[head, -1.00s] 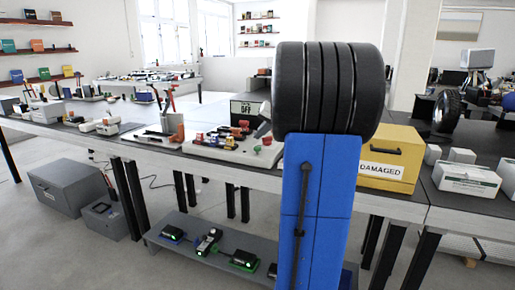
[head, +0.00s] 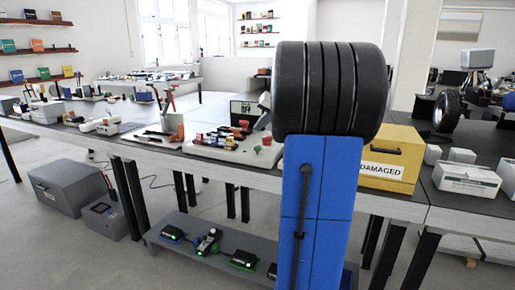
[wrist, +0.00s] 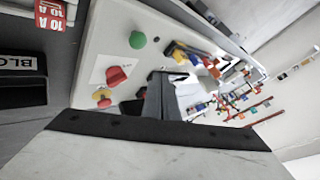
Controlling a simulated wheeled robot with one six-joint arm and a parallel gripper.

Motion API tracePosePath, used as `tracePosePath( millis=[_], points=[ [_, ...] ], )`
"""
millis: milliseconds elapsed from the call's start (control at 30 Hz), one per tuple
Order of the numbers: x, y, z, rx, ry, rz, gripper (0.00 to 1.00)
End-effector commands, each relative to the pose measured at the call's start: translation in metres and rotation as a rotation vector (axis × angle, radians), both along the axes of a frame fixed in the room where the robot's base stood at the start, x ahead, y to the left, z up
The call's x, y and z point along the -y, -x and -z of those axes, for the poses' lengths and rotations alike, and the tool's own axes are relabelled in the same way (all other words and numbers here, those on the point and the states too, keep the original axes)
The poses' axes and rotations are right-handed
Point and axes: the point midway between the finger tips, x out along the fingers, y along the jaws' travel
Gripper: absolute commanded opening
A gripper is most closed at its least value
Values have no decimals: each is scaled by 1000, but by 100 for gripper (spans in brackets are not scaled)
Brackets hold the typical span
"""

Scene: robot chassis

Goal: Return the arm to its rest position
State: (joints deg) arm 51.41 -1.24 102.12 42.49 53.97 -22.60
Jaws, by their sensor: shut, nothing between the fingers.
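My gripper (wrist: 160,97) shows in the wrist view as dark fingers together, with nothing between them. Behind it is a pale board (wrist: 98,62) with a green knob (wrist: 138,40), a red knob (wrist: 116,75) and small coloured parts. In the head view my blue arm link and large black joint stand upright in front of the bench and hide part of it. The same pale board (head: 232,156) lies on the bench left of my arm. The gripper itself is mostly or wholly hidden behind my arm in the head view.
The long dark bench (head: 210,110) runs across the view. A yellow DAMAGED box (head: 393,147) stands right of my arm, with white boxes (head: 467,180) farther right. A low grey shelf (head: 190,255) is below.

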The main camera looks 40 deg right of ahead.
Motion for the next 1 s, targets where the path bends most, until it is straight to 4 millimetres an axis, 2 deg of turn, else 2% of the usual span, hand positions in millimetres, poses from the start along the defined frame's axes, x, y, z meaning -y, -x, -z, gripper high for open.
tracePosePath(
  millis=[333,467,567,700,767,800,1000],
  points=[
    [-1,0,0,-1,0,-1,0],
    [-24,0,2,-16,7,-26,0],
    [-65,3,6,-45,18,-71,0],
    [-137,16,18,-100,43,-152,0],
    [-166,25,24,-124,56,-185,0],
    [-185,32,28,-139,66,-209,0],
    [-267,74,53,-211,123,-318,0]
  ],
)
